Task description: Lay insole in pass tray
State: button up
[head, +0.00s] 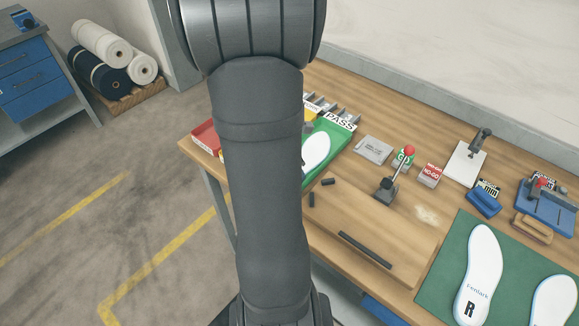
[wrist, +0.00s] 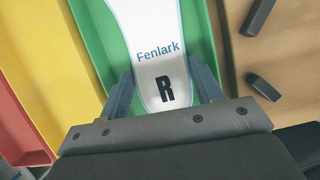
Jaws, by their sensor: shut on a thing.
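A white insole (wrist: 150,20) marked "Fenlark" and "R" is in my gripper (wrist: 163,82), which is shut on its heel end, one finger at each side. The green pass tray (wrist: 90,28) is under the insole in the wrist view. In the head view the pass tray (head: 341,136) has a "PASS" label, and part of the held insole (head: 316,149) shows over it. I cannot tell whether the insole touches the tray floor.
A yellow tray (wrist: 55,60) and a red tray (wrist: 17,125) lie left of the pass tray. Dark small blocks (wrist: 263,87) lie on the wood to its right. A red-knobbed clamp (head: 389,187) stands nearby. Another R insole (head: 480,270) lies on a green mat (head: 440,285).

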jog(key=shift+f, duration=0.15)
jog(key=o, duration=0.7)
jog(key=v, duration=1.2)
jog(key=x, duration=1.2)
